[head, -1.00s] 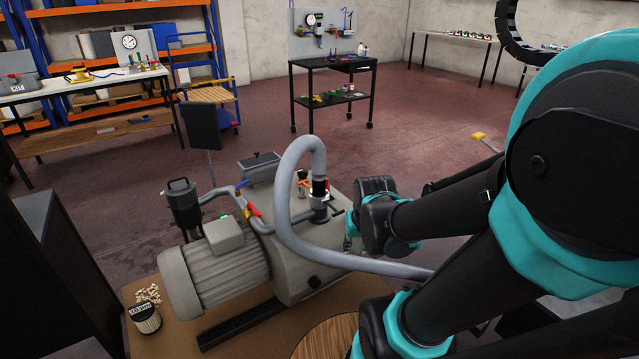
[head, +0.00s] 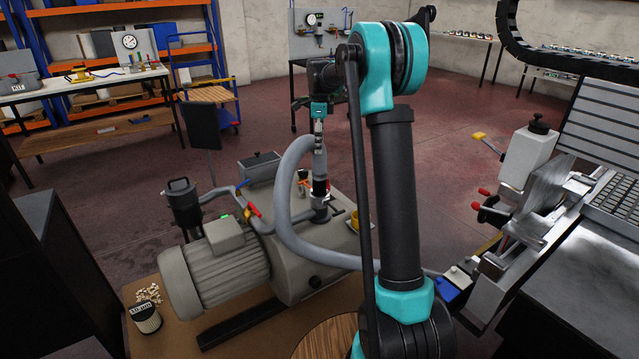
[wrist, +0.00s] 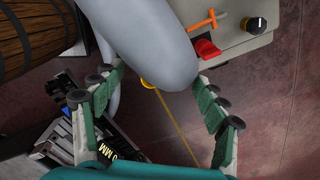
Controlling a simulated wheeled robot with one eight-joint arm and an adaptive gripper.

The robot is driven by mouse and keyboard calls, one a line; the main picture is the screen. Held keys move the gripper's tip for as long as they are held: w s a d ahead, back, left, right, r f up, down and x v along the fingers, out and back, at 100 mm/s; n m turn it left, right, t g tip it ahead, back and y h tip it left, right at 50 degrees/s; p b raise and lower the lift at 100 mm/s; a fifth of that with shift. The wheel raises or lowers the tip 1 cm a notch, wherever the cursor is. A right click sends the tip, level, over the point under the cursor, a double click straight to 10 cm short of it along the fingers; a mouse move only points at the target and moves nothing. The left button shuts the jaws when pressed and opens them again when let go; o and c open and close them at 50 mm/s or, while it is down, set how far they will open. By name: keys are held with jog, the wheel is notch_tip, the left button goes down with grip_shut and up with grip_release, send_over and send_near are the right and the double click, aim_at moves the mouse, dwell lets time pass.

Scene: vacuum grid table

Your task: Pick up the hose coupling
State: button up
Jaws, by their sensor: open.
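The hose coupling (head: 319,188) is a dark cylindrical fitting on the end of the thick grey hose (head: 292,170). It stands upright on top of the grey vacuum pump (head: 318,262). My gripper (head: 318,138) is at the top of the hose bend, above the coupling, pointing down. In the wrist view the two green-padded fingers of my gripper (wrist: 160,80) are spread apart, with the grey hose (wrist: 155,35) filling the space between and beyond them. The coupling cannot be made out in the wrist view; the hose seems to cover it.
Beside the coupling are a red-and-yellow valve lever (head: 253,210) and a small yellow part (head: 355,220). The pump motor (head: 225,255) and dark canister (head: 182,205) are to the left. A machine with red knobs (head: 530,200) stands right.

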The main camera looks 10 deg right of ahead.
aim_at(317, 168)
jog(key=shift+w+a+m, duration=0.25)
jog(key=shift+w+m, duration=0.45)
jog(key=shift+w, duration=0.4)
jog(key=shift+w+f, duration=0.1)
jog(key=shift+f, duration=0.05)
notch_tip(317, 168, down, 12)
jog(key=shift+r, duration=0.15)
jog(key=shift+w+d+f, duration=0.1)
jog(key=shift+d+f, duration=0.05)
jog(key=shift+f, duration=0.75)
jog(key=shift+s+d+f, duration=0.1)
jog(key=shift+d+f, duration=0.1)
jog(key=shift+f, duration=0.65)
jog(key=shift+w+d+f, duration=0.1)
jog(key=shift+d+f, duration=0.05)
jog(key=shift+f, duration=0.75)
jog(key=c, duration=1.6)
